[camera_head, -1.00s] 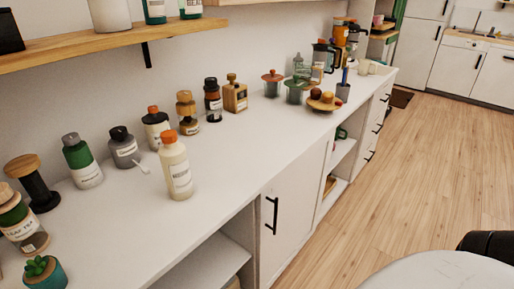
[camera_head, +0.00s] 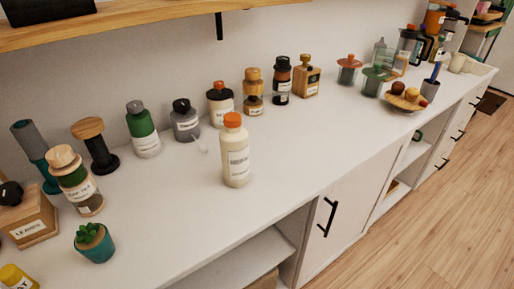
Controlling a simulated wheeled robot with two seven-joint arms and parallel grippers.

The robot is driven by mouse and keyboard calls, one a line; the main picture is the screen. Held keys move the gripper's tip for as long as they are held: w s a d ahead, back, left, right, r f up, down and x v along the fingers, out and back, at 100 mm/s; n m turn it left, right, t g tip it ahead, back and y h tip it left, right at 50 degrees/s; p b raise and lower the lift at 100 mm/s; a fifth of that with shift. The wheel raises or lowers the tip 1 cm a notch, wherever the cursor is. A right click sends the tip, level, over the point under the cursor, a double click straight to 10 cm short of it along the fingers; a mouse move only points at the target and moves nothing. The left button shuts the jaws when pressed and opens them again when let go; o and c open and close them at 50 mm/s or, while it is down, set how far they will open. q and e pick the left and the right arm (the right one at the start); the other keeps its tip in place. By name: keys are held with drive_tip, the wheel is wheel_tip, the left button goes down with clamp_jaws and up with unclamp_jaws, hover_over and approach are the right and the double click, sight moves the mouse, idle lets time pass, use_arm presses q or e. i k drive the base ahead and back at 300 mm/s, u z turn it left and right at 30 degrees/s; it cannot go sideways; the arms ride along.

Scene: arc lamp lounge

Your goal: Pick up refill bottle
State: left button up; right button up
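A cream bottle with an orange cap (camera_head: 236,153) stands upright near the front of the white counter (camera_head: 180,225), apart from the back row. Its label is too small to read, so I cannot tell for sure that it is the refill bottle. Neither of my grippers shows in this view.
A small potted succulent (camera_head: 95,243), a stacked jar (camera_head: 75,182) and a wooden box (camera_head: 30,220) stand at left. Lidded jars (camera_head: 348,72) and a plate of round items (camera_head: 406,99) stand at right. A wooden shelf (camera_head: 120,20) overhangs. The counter right of the cream bottle is clear.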

sight(233, 143)
drive_tip(key=z, duration=0.1)
drive_tip(key=k, duration=0.9)
drive_tip(key=u, duration=0.85)
drive_tip(key=i, duration=0.65)
drive_tip(key=u, duration=0.1)
